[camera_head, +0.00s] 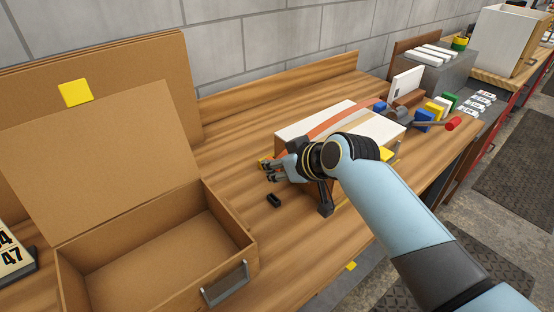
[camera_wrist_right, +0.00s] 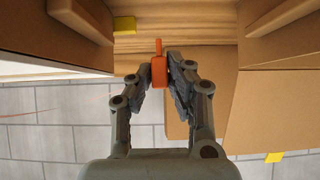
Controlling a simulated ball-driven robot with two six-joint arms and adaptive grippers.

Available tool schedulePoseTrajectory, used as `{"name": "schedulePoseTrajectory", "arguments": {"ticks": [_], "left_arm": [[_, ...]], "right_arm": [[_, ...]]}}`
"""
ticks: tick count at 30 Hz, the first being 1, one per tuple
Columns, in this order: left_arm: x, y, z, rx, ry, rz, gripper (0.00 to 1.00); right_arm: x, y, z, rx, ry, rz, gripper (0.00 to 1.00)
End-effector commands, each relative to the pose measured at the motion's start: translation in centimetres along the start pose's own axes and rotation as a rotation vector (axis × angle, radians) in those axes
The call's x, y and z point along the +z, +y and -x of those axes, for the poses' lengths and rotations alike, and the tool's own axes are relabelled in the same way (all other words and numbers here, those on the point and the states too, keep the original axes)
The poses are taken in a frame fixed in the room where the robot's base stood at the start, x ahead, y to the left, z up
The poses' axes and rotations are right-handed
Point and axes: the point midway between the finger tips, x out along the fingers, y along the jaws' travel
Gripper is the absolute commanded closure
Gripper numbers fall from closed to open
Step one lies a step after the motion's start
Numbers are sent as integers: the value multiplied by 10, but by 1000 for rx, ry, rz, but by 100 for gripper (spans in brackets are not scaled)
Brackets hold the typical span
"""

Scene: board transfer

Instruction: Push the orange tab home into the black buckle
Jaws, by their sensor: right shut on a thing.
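My right gripper (camera_head: 270,170) reaches in from the right, at the near left end of a white-topped box. In the right wrist view its fingers (camera_wrist_right: 158,76) are shut on the orange tab (camera_wrist_right: 158,70), whose narrow tongue points away from the gripper. The fingers mostly hide the tab in the head view. An orange strap (camera_head: 335,118) lies across the box top. The black buckle (camera_head: 273,200) lies on the bench just below the gripper in the picture, apart from it. I cannot make out the buckle in the wrist view. My left gripper is not in view.
A large open cardboard box (camera_head: 150,262) stands at the left, its lid raised. The white-topped box (camera_head: 370,128) sits behind my right wrist. Blue, yellow and green blocks and a red-ended handle (camera_head: 452,124) are farther right. Bare bench lies around the buckle.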

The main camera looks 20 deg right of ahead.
Motion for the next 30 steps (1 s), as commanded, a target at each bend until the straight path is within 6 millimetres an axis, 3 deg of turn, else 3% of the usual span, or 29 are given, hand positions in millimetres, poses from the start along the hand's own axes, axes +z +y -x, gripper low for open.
{"name": "schedulePoseTrajectory", "arguments": {"ticks": [9,24,30], "left_arm": [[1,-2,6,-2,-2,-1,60],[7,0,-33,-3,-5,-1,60],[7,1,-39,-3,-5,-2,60]], "right_arm": [[0,0,1,2,-3,0,100],[39,1,-30,1,-1,-1,100],[46,1,-36,1,-2,0,100]]}}
